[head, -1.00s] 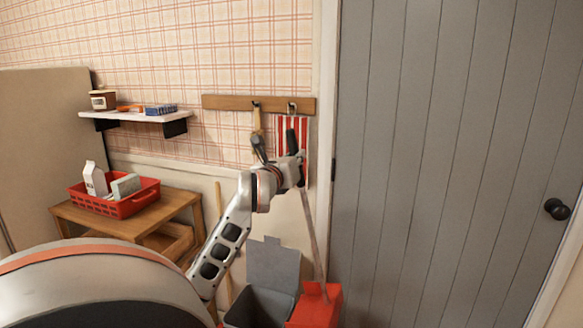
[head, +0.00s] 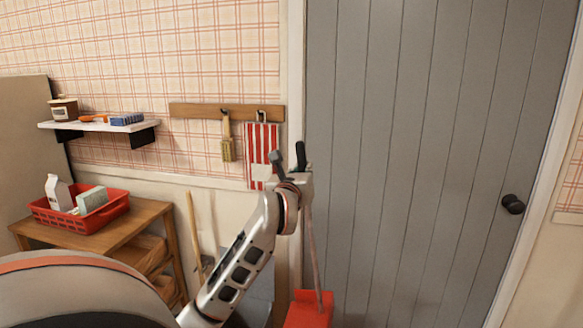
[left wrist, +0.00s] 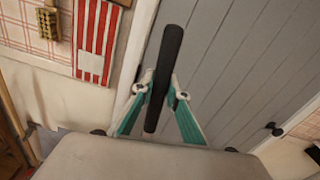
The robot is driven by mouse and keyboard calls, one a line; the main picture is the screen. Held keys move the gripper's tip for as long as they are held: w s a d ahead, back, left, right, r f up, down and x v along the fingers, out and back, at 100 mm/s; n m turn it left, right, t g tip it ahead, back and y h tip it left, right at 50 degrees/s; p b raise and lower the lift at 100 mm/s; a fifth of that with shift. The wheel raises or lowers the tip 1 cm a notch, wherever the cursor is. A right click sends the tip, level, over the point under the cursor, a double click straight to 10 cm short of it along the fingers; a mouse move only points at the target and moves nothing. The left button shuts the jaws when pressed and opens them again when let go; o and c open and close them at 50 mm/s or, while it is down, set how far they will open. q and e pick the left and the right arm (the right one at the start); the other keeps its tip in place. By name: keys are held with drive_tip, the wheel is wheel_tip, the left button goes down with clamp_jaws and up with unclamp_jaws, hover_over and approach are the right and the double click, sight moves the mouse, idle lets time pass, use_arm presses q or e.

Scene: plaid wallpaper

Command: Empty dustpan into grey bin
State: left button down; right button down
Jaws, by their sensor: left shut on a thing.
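My left gripper (head: 302,178) is shut on the black handle grip of the long-handled red dustpan (head: 308,313). The dustpan hangs below the gripper on its thin shaft, low in front of the grey door; its bottom is cut off by the frame. In the left wrist view the black grip (left wrist: 165,70) stands tilted between the teal fingers (left wrist: 157,96). The grey bin (head: 262,285) is at lower centre, left of the dustpan, mostly hidden behind my left arm. The pan's contents cannot be made out. My right gripper is not in view.
A wooden table (head: 150,222) with a red basket (head: 112,208) stands at left, under a wall shelf (head: 95,126). A peg rail (head: 195,111) holds a brush (head: 227,145) and a striped towel (head: 262,145). The grey door (head: 420,150) is shut at right.

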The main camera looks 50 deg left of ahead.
use_arm(q)
drive_tip(key=w+d+m, duration=0.1)
drive_tip(key=w+d, duration=0.6)
drive_tip(key=d, duration=0.5)
drive_tip(key=shift+w+f+p, duration=0.2)
drive_tip(key=shift+w+p, duration=0.05)
drive_tip(key=shift+p, duration=0.2)
drive_tip(key=shift+d+f, duration=0.1)
drive_tip(key=shift+d, duration=0.05)
